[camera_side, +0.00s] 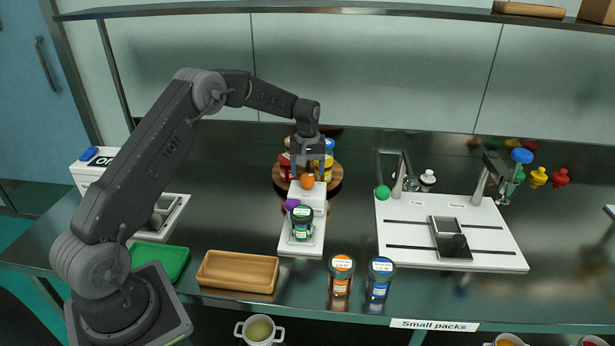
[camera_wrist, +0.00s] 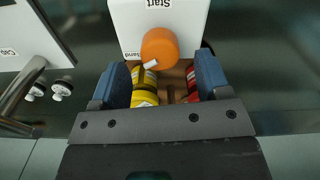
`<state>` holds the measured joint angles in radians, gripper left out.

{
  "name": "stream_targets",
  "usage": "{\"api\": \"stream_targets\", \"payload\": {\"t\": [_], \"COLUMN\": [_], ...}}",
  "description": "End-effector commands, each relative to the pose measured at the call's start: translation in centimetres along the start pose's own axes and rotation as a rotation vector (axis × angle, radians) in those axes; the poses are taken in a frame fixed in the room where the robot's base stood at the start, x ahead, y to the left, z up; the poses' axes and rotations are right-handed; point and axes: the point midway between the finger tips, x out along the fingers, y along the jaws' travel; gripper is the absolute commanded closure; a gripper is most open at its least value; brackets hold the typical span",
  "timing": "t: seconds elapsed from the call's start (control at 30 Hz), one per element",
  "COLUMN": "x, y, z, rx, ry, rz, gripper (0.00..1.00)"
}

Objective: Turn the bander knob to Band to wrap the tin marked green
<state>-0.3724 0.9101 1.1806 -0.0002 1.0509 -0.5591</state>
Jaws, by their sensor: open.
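The white bander (camera_side: 314,202) stands mid-table with an orange knob (camera_side: 307,181) and a purple knob (camera_side: 292,204). The green-marked tin (camera_side: 302,222) stands upright on its low front plate. My gripper (camera_side: 308,168) is above and behind the orange knob. In the wrist view my gripper (camera_wrist: 163,66) is open, with the orange knob (camera_wrist: 160,48) between and just beyond the fingertips, no clear contact. The knob's white mark points down-left in that view, toward the side with the partly covered "Band" label (camera_wrist: 132,55); "Start" is above.
Red (camera_side: 285,167) and yellow (camera_side: 326,160) tins stand on a wooden round tray (camera_side: 335,183) behind the bander. Orange (camera_side: 341,283) and blue (camera_side: 380,280) tins stand at the front. A white station (camera_side: 460,258) is right; a wooden tray (camera_side: 238,285) and green tray (camera_side: 170,265) are left.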

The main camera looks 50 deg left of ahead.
Motion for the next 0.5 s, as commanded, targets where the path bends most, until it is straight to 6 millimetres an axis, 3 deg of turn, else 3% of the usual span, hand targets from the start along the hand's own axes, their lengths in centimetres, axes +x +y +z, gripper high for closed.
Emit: {"api": "stream_targets", "payload": {"t": [0.23,0.5], "x": [-5.9,-9.8], "y": [0.1,0.0], "z": [-0.1,0.0], "rx": [0.000,-0.001], "ry": [0.005,0.002], "rz": [0.003,0.001], "gripper": [0.30,0.30]}}
